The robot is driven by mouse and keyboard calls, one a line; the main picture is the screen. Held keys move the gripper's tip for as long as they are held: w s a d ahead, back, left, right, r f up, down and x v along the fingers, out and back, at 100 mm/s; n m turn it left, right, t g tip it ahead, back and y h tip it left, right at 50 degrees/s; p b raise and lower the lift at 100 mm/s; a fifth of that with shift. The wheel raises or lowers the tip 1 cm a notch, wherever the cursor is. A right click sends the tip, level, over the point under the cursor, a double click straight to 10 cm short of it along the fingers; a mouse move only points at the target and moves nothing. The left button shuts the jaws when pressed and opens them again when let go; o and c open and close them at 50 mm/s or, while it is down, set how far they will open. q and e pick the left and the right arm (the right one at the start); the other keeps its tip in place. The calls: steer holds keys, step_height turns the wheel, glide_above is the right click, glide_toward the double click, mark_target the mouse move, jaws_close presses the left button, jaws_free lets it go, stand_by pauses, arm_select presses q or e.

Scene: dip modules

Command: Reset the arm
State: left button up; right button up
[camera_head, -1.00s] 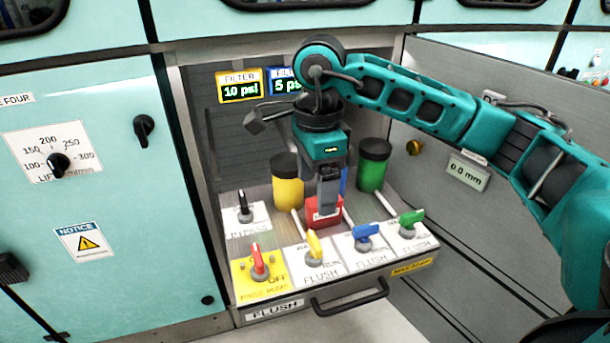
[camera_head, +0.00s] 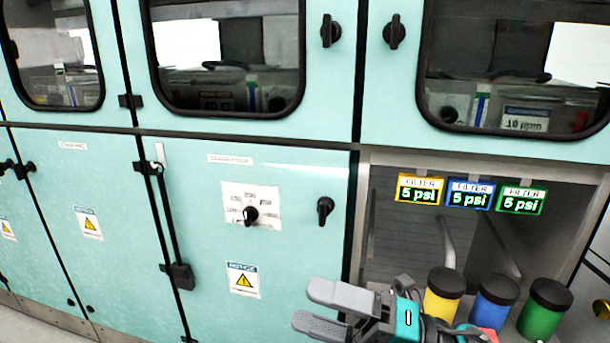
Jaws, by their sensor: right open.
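My right gripper (camera_head: 308,305) is at the bottom centre of the head view. Its two grey fingers point left and are apart, with nothing between them. It is in front of the lower cabinet, left of the yellow canister (camera_head: 443,294). Most of my right arm behind the gripper is below the picture. My left gripper is not in view.
A blue canister (camera_head: 493,300) and a green canister (camera_head: 546,308) stand in the open bay at the right. Above them, the yellow (camera_head: 419,189), blue (camera_head: 470,194) and green (camera_head: 521,200) filter displays read 5 psi. Cabinet doors with protruding dark handles (camera_head: 325,211) fill the left.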

steer(key=w+d+f+m+t+h+p, duration=0.2)
steer(key=d+f+m+t+h, duration=0.4)
steer(key=m, duration=0.7)
steer(key=w+d+f+m+t+h+p, duration=0.15)
steer(key=d+f+m+t+h, duration=0.25)
steer(key=m+t+h, duration=0.55)
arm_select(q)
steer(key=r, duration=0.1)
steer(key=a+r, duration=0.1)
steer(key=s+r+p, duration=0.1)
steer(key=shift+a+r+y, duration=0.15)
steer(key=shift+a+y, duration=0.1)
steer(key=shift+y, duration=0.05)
arm_select(e)
steer(key=s+d+f+m+g+h, duration=0.1)
steer(key=s+d+f+m+g, duration=0.1)
steer(key=s+f+m+g, duration=0.2)
steer(key=s+d+f+m+g+h, duration=0.2)
steer(key=s+f+m, duration=0.5)
steer(key=f, duration=0.4)
steer(key=shift+d+m+g, duration=0.45)
steer(key=shift+d+g, duration=0.35)
steer(key=shift+g, duration=0.35)
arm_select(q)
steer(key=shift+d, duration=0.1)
